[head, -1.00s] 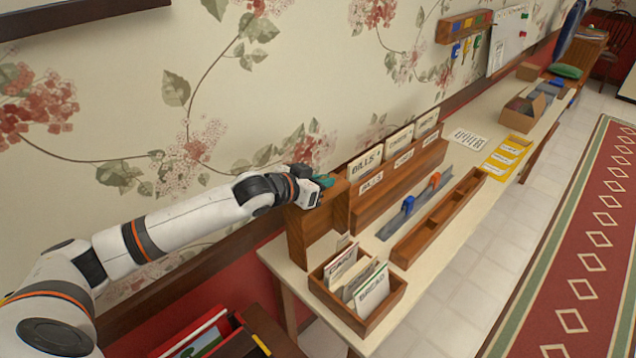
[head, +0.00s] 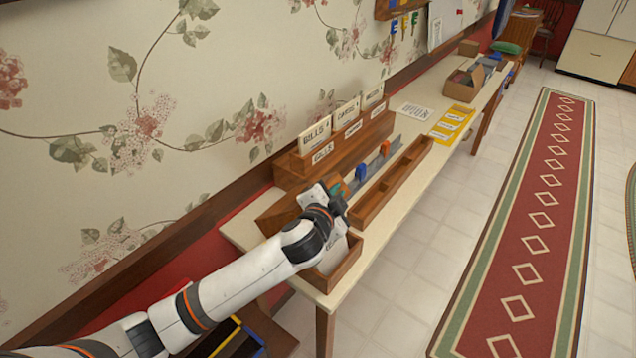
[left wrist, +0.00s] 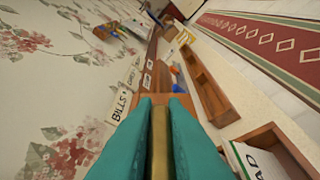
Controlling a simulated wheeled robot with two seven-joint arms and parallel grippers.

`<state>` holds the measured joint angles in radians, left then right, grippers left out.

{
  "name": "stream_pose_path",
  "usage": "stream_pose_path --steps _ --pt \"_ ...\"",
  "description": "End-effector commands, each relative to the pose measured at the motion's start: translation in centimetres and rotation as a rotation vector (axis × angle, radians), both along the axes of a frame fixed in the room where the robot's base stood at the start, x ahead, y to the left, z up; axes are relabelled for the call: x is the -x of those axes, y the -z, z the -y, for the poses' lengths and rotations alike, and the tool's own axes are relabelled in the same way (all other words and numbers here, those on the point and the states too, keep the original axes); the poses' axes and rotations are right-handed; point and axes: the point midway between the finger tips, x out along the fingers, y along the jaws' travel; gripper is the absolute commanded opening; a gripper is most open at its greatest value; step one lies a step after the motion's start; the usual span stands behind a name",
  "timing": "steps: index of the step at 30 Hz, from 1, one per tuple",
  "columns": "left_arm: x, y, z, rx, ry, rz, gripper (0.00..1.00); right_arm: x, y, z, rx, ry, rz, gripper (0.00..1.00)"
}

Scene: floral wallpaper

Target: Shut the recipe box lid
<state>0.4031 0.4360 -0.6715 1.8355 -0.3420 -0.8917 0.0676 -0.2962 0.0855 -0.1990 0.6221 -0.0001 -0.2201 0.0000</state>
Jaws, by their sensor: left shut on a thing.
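The wooden recipe box (head: 345,268) stands at the near end of the long table, with cards in it, partly hidden by my left arm. Its wooden lid (head: 278,213) is tilted, partly over the box's wall side, and not flat on it. My left gripper (head: 336,190) is at the lid's raised edge. In the left wrist view its teal fingers (left wrist: 158,130) are closed on a narrow brown strip (left wrist: 159,145), which looks like the lid's edge. The box with a card (left wrist: 258,160) shows at the lower right there. My right gripper is not in view.
A wooden letter rack (head: 335,150) with labelled cards stands beyond the lid against the wall. A divided wooden tray (head: 392,185) and a grey rail (head: 375,165) with blue and orange sliders lie close by.

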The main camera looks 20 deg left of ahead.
Motion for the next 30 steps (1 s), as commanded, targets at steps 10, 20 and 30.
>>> stream_pose_path --steps 10,20,30 --pt "1.3 4.6 3.8 -0.241 0.003 0.085 0.0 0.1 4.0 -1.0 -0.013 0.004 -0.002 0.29" --pt "1.8 6.6 5.1 -0.245 0.003 0.085 0.0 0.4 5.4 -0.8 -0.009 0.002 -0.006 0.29" --pt "1.9 6.9 5.3 -0.244 0.003 0.081 0.0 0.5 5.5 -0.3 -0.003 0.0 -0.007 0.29"
